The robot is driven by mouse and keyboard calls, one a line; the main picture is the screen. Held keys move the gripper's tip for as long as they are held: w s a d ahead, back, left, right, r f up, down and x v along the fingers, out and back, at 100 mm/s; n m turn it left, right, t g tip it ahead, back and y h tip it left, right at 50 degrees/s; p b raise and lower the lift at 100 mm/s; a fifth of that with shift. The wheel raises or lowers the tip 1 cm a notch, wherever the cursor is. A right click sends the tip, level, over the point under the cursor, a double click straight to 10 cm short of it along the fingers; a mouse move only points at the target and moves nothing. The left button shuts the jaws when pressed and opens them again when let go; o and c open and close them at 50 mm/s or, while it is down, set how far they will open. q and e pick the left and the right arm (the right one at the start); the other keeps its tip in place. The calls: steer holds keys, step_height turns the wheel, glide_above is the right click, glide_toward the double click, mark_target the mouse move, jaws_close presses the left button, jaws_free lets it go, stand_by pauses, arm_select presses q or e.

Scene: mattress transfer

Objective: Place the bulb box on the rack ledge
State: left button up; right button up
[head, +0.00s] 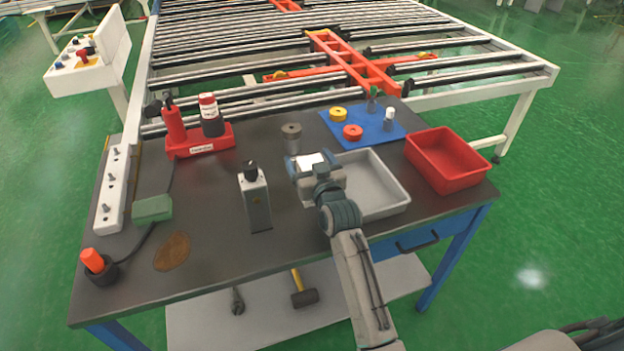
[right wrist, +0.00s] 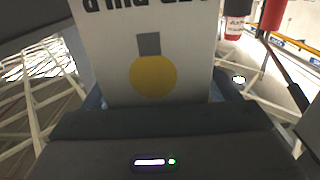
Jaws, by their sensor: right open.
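The bulb box (right wrist: 185,40) is white, with dark lettering and a yellow bulb picture. It fills the upper middle of the right wrist view, close in front of my right gripper. In the head view its white top (head: 311,161) shows between the blue-tipped fingers of my right gripper (head: 313,166), at the left end of the grey tray. The fingers are open around the box. Most of the box is hidden by the gripper, and I cannot tell if it touches the fingers. My left gripper is out of view. I cannot make out with certainty which part is the rack ledge.
On the dark table (head: 215,245) are a grey tray (head: 395,205), a red bin (head: 455,185), a blue mat (head: 385,133), a grey container (head: 256,203) and a red holder (head: 222,141) with bottles. A roller conveyor (head: 240,50) stands behind. The table's front middle is clear.

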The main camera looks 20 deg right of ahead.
steer(key=shift+s, duration=0.1)
steer(key=c, duration=1.3)
steer(key=shift+r, duration=0.1)
